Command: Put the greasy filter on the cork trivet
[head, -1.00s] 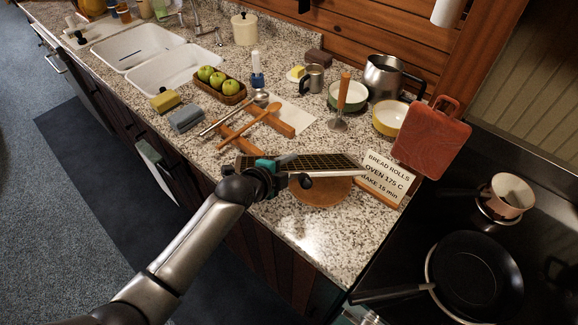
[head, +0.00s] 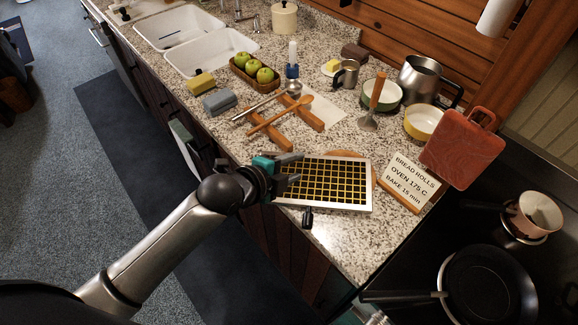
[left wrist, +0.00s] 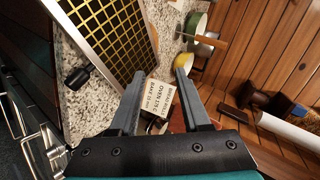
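The greasy filter (head: 328,184), a silver-framed panel with a dark and yellow grid and a black handle (head: 308,217), lies across the cork trivet (head: 350,156). Only the trivet's far rim shows; the rest is hidden under the filter. I cannot tell whether the filter touches it all over. My left gripper (head: 294,166) is at the filter's left end in the head view. In the left wrist view the fingers (left wrist: 158,88) stand apart with nothing between them, and the filter (left wrist: 108,35) is beyond them at the upper left. My right gripper is not in view.
A bread rolls card (head: 409,182) and a red board (head: 460,150) stand right of the filter. The stove with a black pan (head: 488,285) is at the right. A wooden rack (head: 272,135) with a spoon and ladle lies behind the gripper. The counter's front edge is close.

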